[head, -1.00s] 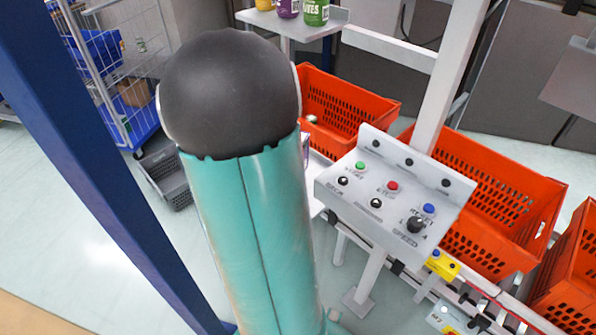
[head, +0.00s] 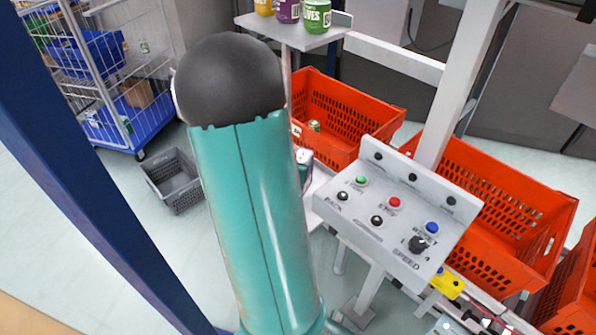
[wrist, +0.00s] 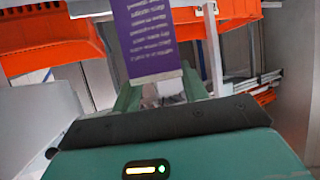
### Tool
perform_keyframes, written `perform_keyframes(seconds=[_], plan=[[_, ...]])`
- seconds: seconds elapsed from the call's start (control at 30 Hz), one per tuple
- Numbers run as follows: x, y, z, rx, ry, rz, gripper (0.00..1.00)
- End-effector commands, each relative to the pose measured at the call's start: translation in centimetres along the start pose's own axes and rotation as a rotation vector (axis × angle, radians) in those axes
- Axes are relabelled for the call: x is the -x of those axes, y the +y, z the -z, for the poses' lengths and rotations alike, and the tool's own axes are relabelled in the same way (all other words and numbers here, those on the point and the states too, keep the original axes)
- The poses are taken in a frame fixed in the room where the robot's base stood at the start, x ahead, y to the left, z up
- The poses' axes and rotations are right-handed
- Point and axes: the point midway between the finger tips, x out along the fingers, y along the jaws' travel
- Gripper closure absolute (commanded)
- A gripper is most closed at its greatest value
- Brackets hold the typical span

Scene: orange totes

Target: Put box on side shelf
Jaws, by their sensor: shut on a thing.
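In the wrist view a purple box (wrist: 150,38) with white print on its face is held upright between the green fingers of my gripper (wrist: 160,90). The gripper is shut on it, and the box's top runs out of the picture. In the head view my arm hides most of the gripper; a small white and purple piece (head: 304,166), perhaps the box, shows just right of the arm. A small white shelf (head: 270,30) stands at the top middle, with yellow, purple and green cans on it.
An orange tote (head: 350,100) with a can inside stands behind the arm; another orange tote (head: 530,200) is at right. A grey button panel (head: 390,210) stands in front of them. A blue post (head: 90,190), a grey crate (head: 175,180) and a wire trolley (head: 110,80) are left.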

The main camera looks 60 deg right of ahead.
Motion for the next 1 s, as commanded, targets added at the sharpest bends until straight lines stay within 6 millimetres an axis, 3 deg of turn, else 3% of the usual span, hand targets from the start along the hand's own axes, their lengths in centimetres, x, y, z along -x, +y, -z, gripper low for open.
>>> perform_keyframes(seconds=[0.27, 0.67, 0.7, 0.8, 1.0], plan=[[-1.8, 0.1, -3.1, 0.001, -0.002, -0.002, 1.00], [-2.1, 0.1, -3.5, 0.001, 0.000, -0.001, 1.00], [-2.1, 0.1, -3.5, 0.000, -0.001, -0.001, 0.49], [-2.1, 0.1, -3.5, 0.000, -0.001, -0.001, 0.35], [-2.1, 0.1, -3.5, 0.000, -0.001, -0.001, 0.35]])
